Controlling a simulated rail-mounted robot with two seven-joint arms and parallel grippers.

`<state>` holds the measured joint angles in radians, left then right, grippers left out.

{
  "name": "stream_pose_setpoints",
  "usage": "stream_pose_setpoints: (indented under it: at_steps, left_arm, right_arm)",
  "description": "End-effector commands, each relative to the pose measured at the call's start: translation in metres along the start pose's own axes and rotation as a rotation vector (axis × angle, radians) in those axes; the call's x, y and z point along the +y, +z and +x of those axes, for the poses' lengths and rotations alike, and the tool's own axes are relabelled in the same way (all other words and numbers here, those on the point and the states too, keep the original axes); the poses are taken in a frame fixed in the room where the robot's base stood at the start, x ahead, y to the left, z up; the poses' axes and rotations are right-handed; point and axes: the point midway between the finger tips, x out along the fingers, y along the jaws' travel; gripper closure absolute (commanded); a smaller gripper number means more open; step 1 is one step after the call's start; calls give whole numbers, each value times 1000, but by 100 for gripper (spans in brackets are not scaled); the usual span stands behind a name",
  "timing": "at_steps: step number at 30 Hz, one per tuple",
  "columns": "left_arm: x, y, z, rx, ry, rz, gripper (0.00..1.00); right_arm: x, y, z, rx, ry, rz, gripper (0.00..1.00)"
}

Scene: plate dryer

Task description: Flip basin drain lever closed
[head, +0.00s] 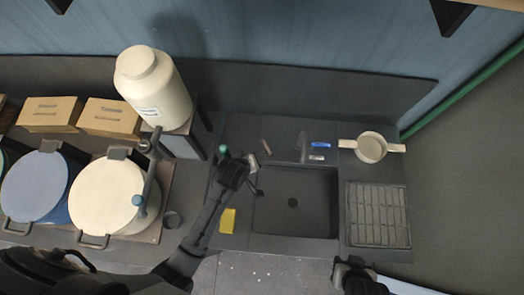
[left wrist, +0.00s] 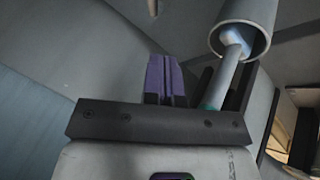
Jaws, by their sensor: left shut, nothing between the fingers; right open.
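The dark basin (head: 310,222) is sunk in the counter, with a round drain (head: 292,202) in its floor. My left gripper (head: 250,180) is at the basin's upper left corner, shut and empty; its purple fingers (left wrist: 164,80) are together in the left wrist view. A pale grey cylinder on a rod (left wrist: 240,40) stands close beside those fingers; I cannot tell whether they touch. I cannot make out the drain lever for certain. My right gripper (head: 354,264) is open in front of the counter's front edge, away from the basin.
A yellow sponge (head: 227,221) lies left of the basin. A blue item (head: 320,145) lies behind it. A two-handled pot (head: 371,148) and a drying rack (head: 378,215) are on the right. Large lidded pots (head: 106,197) and a white jar (head: 155,88) stand left.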

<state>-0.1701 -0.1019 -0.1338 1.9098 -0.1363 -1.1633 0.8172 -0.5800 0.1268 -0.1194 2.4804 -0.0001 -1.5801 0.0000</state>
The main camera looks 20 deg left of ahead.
Motion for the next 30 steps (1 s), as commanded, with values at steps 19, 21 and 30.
stream_pose_setpoints:
  at_steps: [19,21,30]
  left_arm:
    - [-1,0,124,-1,-2,2,100]
    - [-1,0,136,-1,-2,2,100]
    - [0,0,171,0,-1,1,100]
  right_arm:
    - [-4,2,8,2,-8,10,57]
    - [-4,2,10,2,-8,9,57]
    - [-3,4,16,1,-6,6,57]
